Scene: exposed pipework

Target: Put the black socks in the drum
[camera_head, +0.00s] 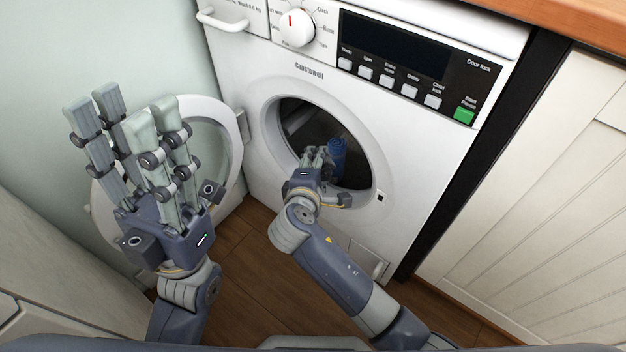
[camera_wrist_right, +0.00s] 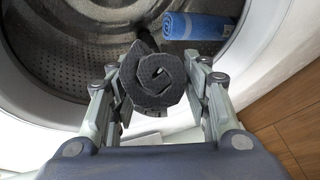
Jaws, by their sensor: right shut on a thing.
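The black socks (camera_wrist_right: 155,82), a dark rolled bundle with a spiral end, are held between the fingers of my right gripper (camera_wrist_right: 160,95) in the right wrist view. In the head view my right gripper (camera_head: 318,160) is at the washing machine's round opening, and the socks are hidden or too dark to make out. The drum (camera_wrist_right: 75,65) is perforated metal and lies beyond the socks; its dark interior (camera_head: 305,118) also shows in the head view. My left gripper (camera_head: 125,112) is open and empty, fingers pointing up, in front of the open door.
A blue rolled cloth (camera_wrist_right: 190,25) lies inside the drum, and also shows in the head view (camera_head: 338,150). The round door (camera_head: 232,150) of the white washing machine (camera_head: 260,70) is swung open to the left. A white cabinet (camera_head: 540,190) stands at the right.

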